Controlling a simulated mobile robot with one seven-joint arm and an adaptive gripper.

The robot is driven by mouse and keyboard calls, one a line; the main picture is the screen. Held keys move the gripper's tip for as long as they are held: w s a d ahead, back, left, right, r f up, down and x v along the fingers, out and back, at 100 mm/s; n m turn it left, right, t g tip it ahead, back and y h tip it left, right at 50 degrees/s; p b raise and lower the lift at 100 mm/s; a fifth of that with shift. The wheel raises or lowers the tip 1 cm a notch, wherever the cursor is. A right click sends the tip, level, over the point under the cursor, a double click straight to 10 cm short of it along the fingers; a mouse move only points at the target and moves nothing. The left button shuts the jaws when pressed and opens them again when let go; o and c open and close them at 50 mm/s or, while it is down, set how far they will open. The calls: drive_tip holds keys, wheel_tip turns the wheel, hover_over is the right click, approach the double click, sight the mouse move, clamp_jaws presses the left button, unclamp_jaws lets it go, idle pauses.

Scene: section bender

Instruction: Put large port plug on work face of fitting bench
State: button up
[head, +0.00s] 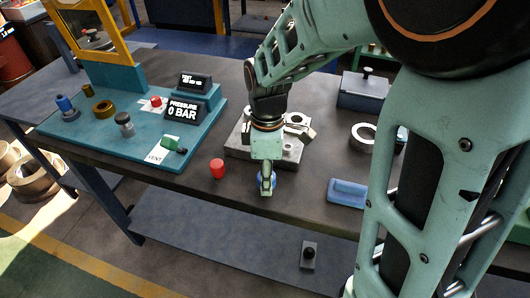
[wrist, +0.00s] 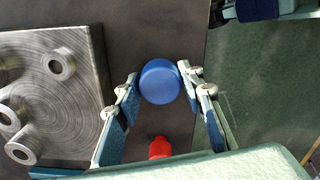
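A blue round plug (wrist: 160,82), which looks like the large port plug, sits on the dark top of the fitting bench (head: 318,195), near its front edge. In the head view it is mostly hidden behind my gripper (head: 266,188), with a bit of blue (head: 274,180) showing. In the wrist view my gripper (wrist: 158,74) is open, with its fingertips either side of the plug. The right fingertip looks very close to it; I cannot tell whether they touch. A smaller red plug (head: 217,168) stands to the left, also in the wrist view (wrist: 159,148).
A grey metal block with round bosses (head: 265,145) stands just behind my gripper. A teal test panel (head: 100,135) with a pressure display fills the left. A blue block (head: 347,191), a ring (head: 364,136) and a grey box (head: 362,92) are at right.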

drive_tip(key=shift+o, duration=1.3)
drive_tip(key=shift+r, duration=0.15)
wheel_tip(320, 180, up, 12)
drive_tip(key=p, duration=0.1)
